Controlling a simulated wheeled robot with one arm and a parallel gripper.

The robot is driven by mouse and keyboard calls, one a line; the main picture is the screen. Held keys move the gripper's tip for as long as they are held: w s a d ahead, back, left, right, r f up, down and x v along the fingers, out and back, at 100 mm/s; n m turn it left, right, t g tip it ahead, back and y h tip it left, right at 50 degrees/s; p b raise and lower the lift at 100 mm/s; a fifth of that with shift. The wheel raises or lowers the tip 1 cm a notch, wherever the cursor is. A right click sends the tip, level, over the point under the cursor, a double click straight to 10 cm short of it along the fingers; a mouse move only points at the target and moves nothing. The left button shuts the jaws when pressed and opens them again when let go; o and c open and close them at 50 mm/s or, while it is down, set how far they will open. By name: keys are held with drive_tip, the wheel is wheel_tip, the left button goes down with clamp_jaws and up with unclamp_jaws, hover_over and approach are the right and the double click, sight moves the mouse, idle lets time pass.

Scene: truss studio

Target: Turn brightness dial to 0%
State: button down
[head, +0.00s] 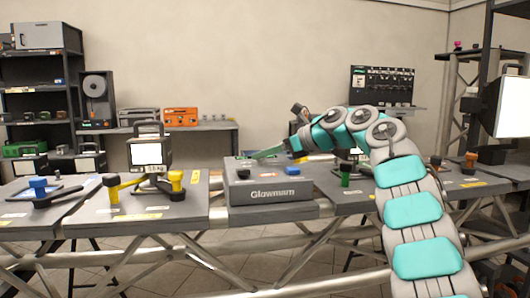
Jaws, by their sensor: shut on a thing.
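A grey box (272,196) marked "Glowmarn" stands on the table in the middle of the head view. My gripper (254,156) reaches in from the right, low over the back left of the box top. Its fingertips are at the dark dial, shut on it as far as I can tell. The fingers are small here, and the dial's pointer, scale and any brightness label cannot be read.
A green knob (345,178) stands right of the box. A bright panel (512,106) is far right.

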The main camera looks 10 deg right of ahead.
drive_tip(key=shift+w+f+n+g+y, duration=0.1)
drive_tip(key=shift+n+g+y, duration=0.2)
drive_tip(key=shift+n+g, duration=0.35)
idle(0.4)
drive_tip(key=c, duration=0.5)
unclamp_jaws()
drive_tip(key=shift+v, duration=3.95)
